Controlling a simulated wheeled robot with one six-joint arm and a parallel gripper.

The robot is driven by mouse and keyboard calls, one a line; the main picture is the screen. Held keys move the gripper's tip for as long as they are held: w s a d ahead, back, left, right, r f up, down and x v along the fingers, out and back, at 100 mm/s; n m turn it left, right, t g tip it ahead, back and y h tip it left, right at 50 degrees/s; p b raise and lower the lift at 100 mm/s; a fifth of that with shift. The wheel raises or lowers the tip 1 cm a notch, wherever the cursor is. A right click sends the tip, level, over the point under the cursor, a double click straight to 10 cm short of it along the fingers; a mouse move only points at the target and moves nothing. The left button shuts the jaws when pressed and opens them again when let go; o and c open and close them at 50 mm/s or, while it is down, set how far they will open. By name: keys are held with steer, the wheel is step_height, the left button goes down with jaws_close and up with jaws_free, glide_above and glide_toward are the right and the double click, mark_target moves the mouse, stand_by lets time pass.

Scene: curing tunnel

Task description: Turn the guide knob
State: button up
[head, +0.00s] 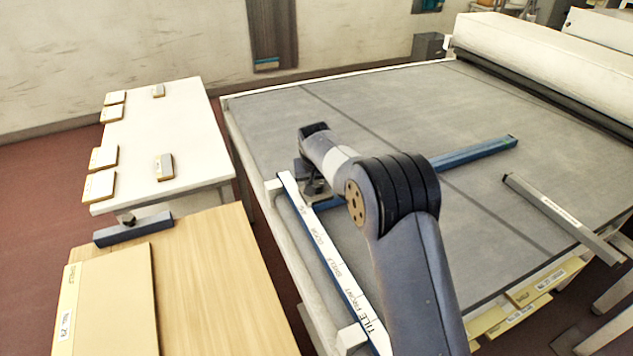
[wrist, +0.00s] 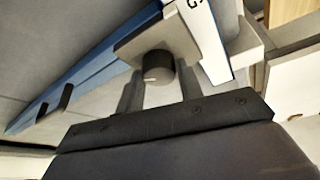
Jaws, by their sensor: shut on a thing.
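The guide knob (wrist: 158,67) is a dark round cap with a light mark on its face, set on a grey block. In the wrist view it sits between the two fingers of my gripper (wrist: 159,82), which is shut on it. The blue guide bar (head: 470,152) lies across the grey belt and also shows in the wrist view (wrist: 95,70). In the head view my gripper (head: 316,184) is at the bar's near end, beside the white lettered rail (head: 330,255). My arm hides the knob there.
The wide grey belt (head: 400,105) is mostly clear. A grey labelled bar (head: 560,215) lies at its right. A white table (head: 150,130) with several small blocks and a wooden table (head: 215,290) with a board (head: 110,300) stand at the left.

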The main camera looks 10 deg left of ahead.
steer(key=shift+n, duration=0.3)
steer(key=n+y, duration=0.1)
steer(key=n, duration=0.1)
steer(key=n+g+b, duration=0.1)
steer(key=n, duration=0.1)
steer(key=n+y, duration=0.1)
steer(key=n, duration=0.1)
steer(key=shift+w+d+y, duration=0.15)
steer(key=shift+d+y, duration=0.1)
steer(key=shift+y, duration=0.05)
steer(key=n, duration=0.2)
steer(key=n+g, duration=0.1)
steer(key=n, duration=0.1)
steer(key=shift+w+d+g+y, duration=0.1)
steer(key=shift+g+y, duration=0.2)
steer(key=shift+y, duration=0.1)
steer(key=n+g, duration=0.1)
steer(key=n, duration=0.1)
steer(key=shift+w+r+n, duration=0.1)
steer(key=shift+n, duration=0.2)
steer(key=n+g+p, duration=0.1)
steer(key=n+p, duration=0.1)
steer(key=n+g+p, duration=0.1)
steer(key=n+p, duration=0.1)
steer(key=n, duration=0.1)
steer(key=shift+w+r, duration=0.15)
steer(key=n+g+p, duration=0.1)
steer(key=n+p, duration=0.2)
steer(key=shift+w+f, duration=0.1)
steer(key=shift+f, duration=0.15)
